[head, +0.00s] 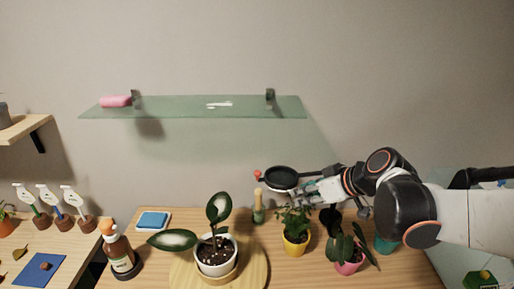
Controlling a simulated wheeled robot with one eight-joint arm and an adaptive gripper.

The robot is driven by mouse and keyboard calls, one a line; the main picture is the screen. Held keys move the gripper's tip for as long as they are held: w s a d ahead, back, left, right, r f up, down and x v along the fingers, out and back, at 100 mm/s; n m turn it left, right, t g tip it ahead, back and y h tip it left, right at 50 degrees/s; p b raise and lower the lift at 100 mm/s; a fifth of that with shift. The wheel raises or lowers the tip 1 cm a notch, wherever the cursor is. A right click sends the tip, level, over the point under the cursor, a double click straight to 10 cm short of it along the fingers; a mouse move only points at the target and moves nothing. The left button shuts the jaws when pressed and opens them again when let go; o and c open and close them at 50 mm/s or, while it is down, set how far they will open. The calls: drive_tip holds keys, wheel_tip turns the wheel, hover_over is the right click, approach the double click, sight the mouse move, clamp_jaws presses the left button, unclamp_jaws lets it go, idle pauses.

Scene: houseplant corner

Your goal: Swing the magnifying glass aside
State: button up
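The magnifying glass (281,179) shows as a round, dark-rimmed disc above the back edge of the table, right of centre. A small red knob (257,174) is at its left, above a short greenish post (258,206). My gripper (303,189) reaches in from the right, and its tip is close to the right side of the disc. I cannot tell whether it touches the rim, or whether the fingers are open or shut.
A white-potted plant (215,256) stands on a round wooden board (257,262). Yellow (295,244) and pink (349,262) potted plants stand below my arm. A brown bottle (120,252) and blue pad (153,220) are left. A glass shelf (190,108) hangs above.

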sight(258, 172)
drive_tip(key=w+r+n+y+p, duration=0.2)
drive_tip(key=w+r+n+y, duration=0.1)
drive_tip(key=w+n+y, duration=0.15)
drive_tip(key=shift+m+t, duration=0.4)
drive_tip(key=shift+m, duration=0.05)
drive_tip(key=b+x, duration=0.1)
drive_tip(key=x, duration=0.3)
drive_tip(key=b+x, duration=0.1)
drive_tip(key=x, duration=0.4)
drive_tip(key=b+x, duration=0.1)
drive_tip(key=x, duration=0.4)
drive_tip(key=shift+a+r, duration=0.3)
drive_tip(key=shift+a, duration=0.1)
clamp_jaws()
drive_tip(key=shift+w, duration=0.15)
